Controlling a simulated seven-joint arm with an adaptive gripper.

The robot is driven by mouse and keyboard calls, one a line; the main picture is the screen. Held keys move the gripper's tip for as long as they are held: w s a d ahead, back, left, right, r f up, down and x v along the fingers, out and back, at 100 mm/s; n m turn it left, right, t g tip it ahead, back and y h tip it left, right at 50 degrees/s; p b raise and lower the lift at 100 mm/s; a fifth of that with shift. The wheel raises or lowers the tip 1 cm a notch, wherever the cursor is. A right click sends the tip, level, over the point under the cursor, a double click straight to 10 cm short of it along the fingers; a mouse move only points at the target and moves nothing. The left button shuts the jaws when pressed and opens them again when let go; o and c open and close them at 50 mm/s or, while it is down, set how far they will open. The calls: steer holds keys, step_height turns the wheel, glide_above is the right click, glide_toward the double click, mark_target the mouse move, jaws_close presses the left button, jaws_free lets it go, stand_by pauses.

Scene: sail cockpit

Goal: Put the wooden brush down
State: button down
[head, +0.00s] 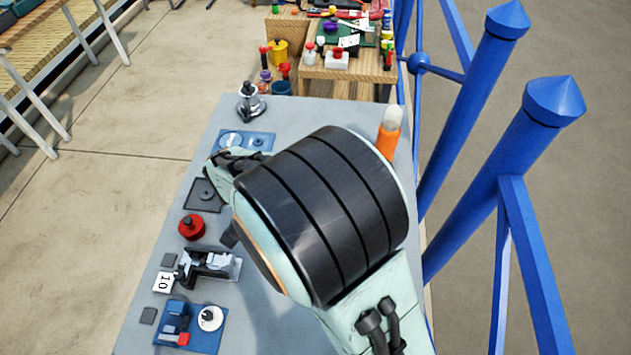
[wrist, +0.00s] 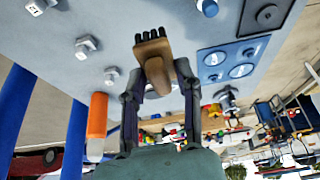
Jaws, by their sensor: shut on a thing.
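The wooden brush (wrist: 155,66) shows in the wrist view as a brown wooden body with several black bristle tufts at its end. My gripper (wrist: 160,82) is shut on it, one dark finger on each side. The bristles point away from my palm, toward the grey tabletop (wrist: 120,30). I cannot tell whether the bristles touch the tabletop. In the head view my thick arm link covers the brush and the fingertips, above the middle of the grey table (head: 268,318).
An orange cylinder with a white end (head: 388,142) stands at the table's right edge. Along the left are a blue plate with discs (head: 262,143), a red knob (head: 191,227), a metal clamp (head: 212,264) and another blue plate (head: 207,340). Blue posts (head: 470,110) rise at the right.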

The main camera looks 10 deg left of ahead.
steer(key=shift+s+f+n, duration=0.2)
steer(key=shift+s+n, duration=0.05)
steer(key=shift+n, duration=0.25)
steer(key=w+d+m+h, duration=0.2)
steer(key=d+m, duration=0.3)
steer(key=d, duration=1.9)
steer(key=w+f, duration=0.2)
steer(key=w, duration=0.2)
steer(key=w+f, duration=0.3)
steer(key=w, duration=0.1)
steer(key=w+f, duration=0.3)
steer(key=w, duration=0.2)
steer(key=shift+d, duration=0.25)
steer(key=shift+w+f, duration=0.2)
steer(key=shift+f, duration=0.05)
steer(key=shift+w+f, duration=0.15)
steer(key=shift+f, duration=0.8)
steer(key=shift+w+f, duration=0.15)
steer(key=shift+f, duration=0.75)
steer(key=shift+f, duration=0.15)
